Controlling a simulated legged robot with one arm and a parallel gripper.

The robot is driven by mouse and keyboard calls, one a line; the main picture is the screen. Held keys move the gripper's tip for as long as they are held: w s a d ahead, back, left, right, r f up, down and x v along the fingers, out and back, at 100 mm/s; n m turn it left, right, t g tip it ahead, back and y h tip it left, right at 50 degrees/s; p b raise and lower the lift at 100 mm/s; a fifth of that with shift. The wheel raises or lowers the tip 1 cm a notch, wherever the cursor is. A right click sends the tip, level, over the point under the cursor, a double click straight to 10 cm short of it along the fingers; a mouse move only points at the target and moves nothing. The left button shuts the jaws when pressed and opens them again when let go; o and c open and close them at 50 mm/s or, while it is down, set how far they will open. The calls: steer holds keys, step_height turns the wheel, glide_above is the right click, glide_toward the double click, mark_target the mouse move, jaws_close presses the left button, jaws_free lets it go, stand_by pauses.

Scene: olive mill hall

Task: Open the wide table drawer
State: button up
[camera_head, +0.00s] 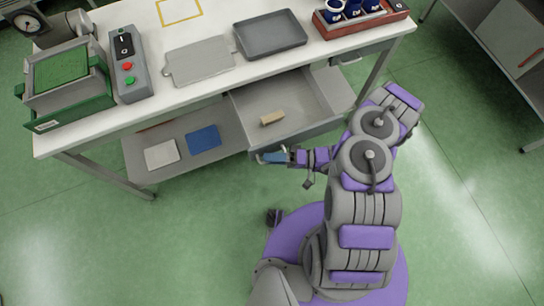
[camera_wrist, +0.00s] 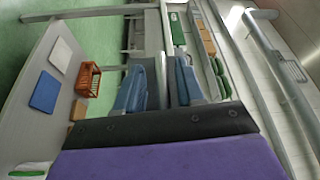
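The white table (camera_head: 190,82) has its wide drawer (camera_head: 270,92) pulled out from under the top, showing a grey interior. A small tan block (camera_head: 272,118) lies inside near the drawer's front. My gripper (camera_head: 268,157) is low, just in front of the drawer front (camera_head: 300,136), at handle height. In the wrist view, my gripper's two blue fingers (camera_wrist: 160,78) stand apart with a narrow gap between them. A grey strip shows in that gap. The handle is not clearly visible, so I cannot tell whether the fingers press on it.
A lower shelf (camera_head: 140,145) holds a white and a blue cloth (camera_head: 203,139). The wrist view shows an orange crate (camera_wrist: 88,78). On the tabletop are trays (camera_head: 270,33), a switch box (camera_head: 125,60) and a red caddy of blue mugs (camera_head: 360,12). Green floor is clear at left.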

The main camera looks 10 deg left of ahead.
steer(key=w+d+f+p, duration=0.1)
steer(key=w+d+p, duration=0.1)
steer(key=d, duration=1.5)
steer(key=shift+w+f, duration=0.2)
steer(key=shift+w, duration=0.25)
steer(key=w+a+r+n+g+h, duration=0.1)
steer(key=w+a+r+g, duration=0.15)
steer(key=r, duration=0.35)
steer(key=w+a+r+n+g+h, duration=0.1)
steer(key=w+a+r+g, duration=0.15)
steer(key=r, duration=0.45)
steer(key=s+a+r+n+g+h, duration=0.1)
steer(key=s+a+r+h, duration=0.15)
steer(key=r, duration=0.45)
steer(key=s+a+r+g+h, duration=0.1)
steer(key=s+r+h, duration=0.15)
steer(key=r, duration=0.45)
steer(key=s+d+r+m+t+h, duration=0.3)
steer(key=s+d+r+t+h, duration=0.1)
steer(key=s, duration=0.4)
steer(key=s+d+r+m+t+h, duration=0.3)
steer(key=s+d+r+t+h, duration=0.1)
steer(key=s+d+r+h, duration=0.3)
steer(key=shift+s+r+m+h, duration=0.15)
steer(key=shift+s+m+h, duration=0.2)
steer(key=shift+s, duration=0.85)
